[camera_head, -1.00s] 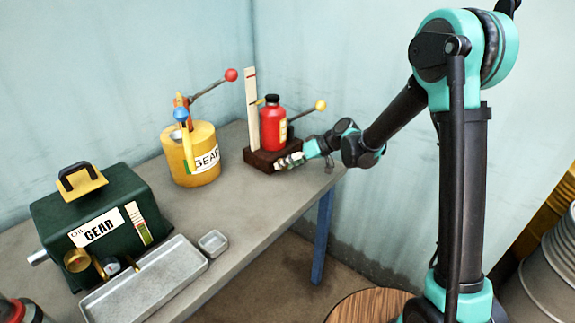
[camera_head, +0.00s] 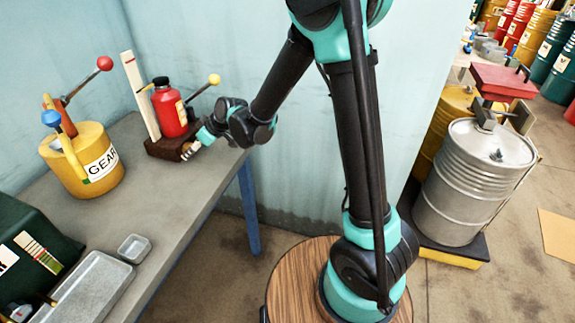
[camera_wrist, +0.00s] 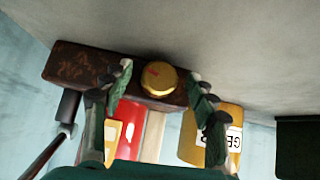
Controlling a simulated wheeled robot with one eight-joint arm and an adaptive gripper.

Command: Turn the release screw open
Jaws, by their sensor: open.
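The release screw (camera_wrist: 157,77) is a round brass knob with a small red mark, on the front of the dark brown base (camera_wrist: 85,72) of the red bottle jack. The wrist view shows this upside down. My gripper (camera_wrist: 159,85) is open, with one finger on each side of the knob; I cannot tell whether either touches it. In the head view my gripper (camera_head: 190,150) is at the front right of the base. The red jack bottle (camera_head: 170,110) stands upright on the base, with a yellow-knobbed lever (camera_head: 203,90).
A yellow GEAR can (camera_head: 85,165) with a red-knobbed lever stands left of the jack on the grey table (camera_head: 175,190). A metal tray (camera_head: 88,290), a small dish (camera_head: 134,248) and a dark green box (camera_head: 30,235) are nearer. Steel drum (camera_head: 465,190) stands right.

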